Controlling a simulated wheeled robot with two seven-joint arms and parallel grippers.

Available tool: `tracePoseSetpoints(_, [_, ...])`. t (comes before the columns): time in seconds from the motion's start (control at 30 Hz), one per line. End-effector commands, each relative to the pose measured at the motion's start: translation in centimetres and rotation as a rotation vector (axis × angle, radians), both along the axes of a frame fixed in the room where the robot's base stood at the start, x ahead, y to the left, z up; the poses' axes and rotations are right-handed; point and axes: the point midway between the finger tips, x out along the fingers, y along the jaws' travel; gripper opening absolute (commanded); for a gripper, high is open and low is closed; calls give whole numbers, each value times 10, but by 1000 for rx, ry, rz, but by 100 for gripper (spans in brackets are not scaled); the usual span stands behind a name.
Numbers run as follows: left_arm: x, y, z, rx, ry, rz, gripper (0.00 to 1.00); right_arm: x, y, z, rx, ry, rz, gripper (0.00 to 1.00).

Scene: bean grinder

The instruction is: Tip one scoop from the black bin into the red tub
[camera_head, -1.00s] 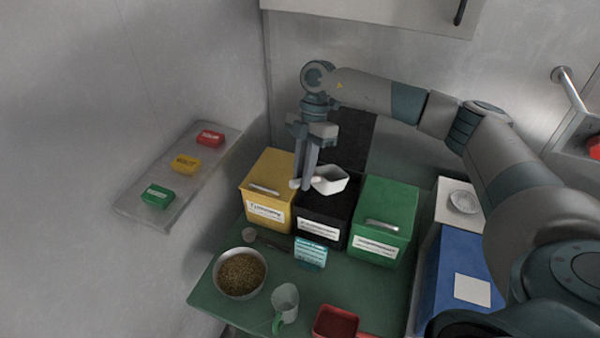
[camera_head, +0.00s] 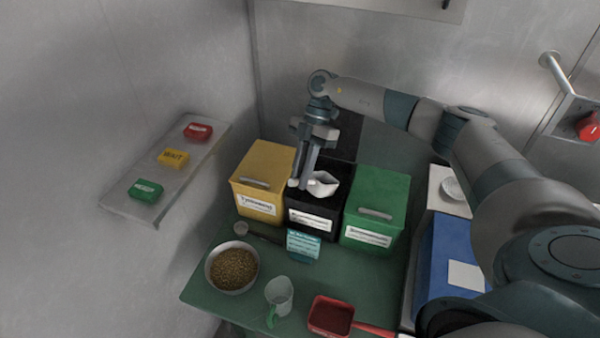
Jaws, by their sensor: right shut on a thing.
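The black bin (camera_head: 313,220) stands between a yellow bin and a green bin, with its dark lid raised behind it. My right gripper (camera_head: 304,184) points down over the bin and is shut on a white scoop (camera_head: 323,184). The scoop is at the bin's open top; whether anything lies in it cannot be made out. The red tub (camera_head: 331,316), with a red handle to its right, sits at the table's front edge, apart from the gripper. My left gripper is not in view.
The yellow bin (camera_head: 263,180) and green bin (camera_head: 376,209) are closed. A bowl of beans (camera_head: 232,267), a clear jug (camera_head: 279,295) and a teal card (camera_head: 303,245) stand on the green table (camera_head: 212,299). A blue box (camera_head: 455,258) is at right.

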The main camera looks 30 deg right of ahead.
Motion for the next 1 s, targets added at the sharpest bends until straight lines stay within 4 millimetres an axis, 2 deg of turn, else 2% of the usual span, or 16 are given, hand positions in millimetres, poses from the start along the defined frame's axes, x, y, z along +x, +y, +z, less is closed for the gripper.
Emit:
tracePoseSetpoints(0.1, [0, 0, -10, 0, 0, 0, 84, 1, -1, -13, 0, 0, 0, 0])
tracePoseSetpoints(0.8, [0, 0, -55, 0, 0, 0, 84, 4, -5, -64, -1, 1, 1, 0])
tracePoseSetpoints(1.0, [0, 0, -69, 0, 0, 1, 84, 11, -12, -68, -1, -1, 0, 0])
